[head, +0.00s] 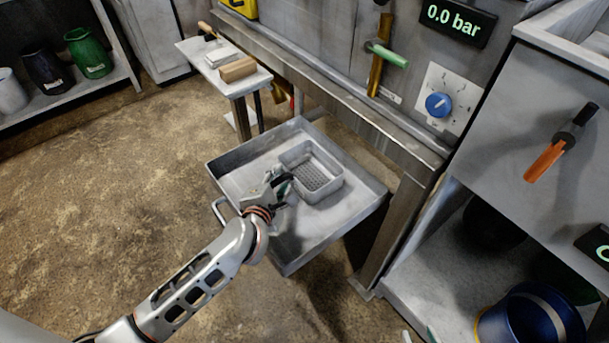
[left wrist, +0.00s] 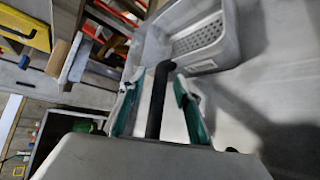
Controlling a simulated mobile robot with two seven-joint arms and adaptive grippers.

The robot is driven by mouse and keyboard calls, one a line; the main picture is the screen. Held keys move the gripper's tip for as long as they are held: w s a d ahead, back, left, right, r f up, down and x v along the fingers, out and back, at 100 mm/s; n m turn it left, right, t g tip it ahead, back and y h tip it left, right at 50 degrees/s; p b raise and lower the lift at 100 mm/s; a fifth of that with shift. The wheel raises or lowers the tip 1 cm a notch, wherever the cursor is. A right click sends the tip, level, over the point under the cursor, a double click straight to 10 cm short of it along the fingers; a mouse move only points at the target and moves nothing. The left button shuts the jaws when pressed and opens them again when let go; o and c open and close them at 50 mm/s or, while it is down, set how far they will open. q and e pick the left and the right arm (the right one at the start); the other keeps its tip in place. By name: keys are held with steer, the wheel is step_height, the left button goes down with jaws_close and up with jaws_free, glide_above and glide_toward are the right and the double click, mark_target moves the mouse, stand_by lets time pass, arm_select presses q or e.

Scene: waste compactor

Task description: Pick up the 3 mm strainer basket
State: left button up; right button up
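The strainer basket (head: 326,191) is a grey metal box with a perforated floor. It sits in a wide grey metal tray (head: 318,227), toward the tray's right and back. In the left wrist view the basket (left wrist: 207,66) shows at the top, beyond the fingertips. My left gripper (head: 285,186) is over the tray, just left of the basket. Its two green-padded fingers (left wrist: 160,95) stand apart, with a dark bar between them that I cannot identify. I cannot tell whether a finger touches the basket. My right gripper is not in view.
A steel frame (head: 340,93) runs behind the tray. A small side table (head: 222,82) with a brown block stands at back left. A cabinet with an orange handle (head: 545,161) and a blue bucket (head: 530,320) are at right. The floor at left is clear.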

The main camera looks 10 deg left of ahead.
arm_select(q)
jaws_close()
steer(key=shift+r, duration=0.1)
arm_select(e)
steer(key=shift+s+f, duration=0.15)
steer(key=shift+s+f, duration=0.1)
steer(key=shift+s, duration=0.05)
arm_select(q)
steer(key=shift+r, duration=0.15)
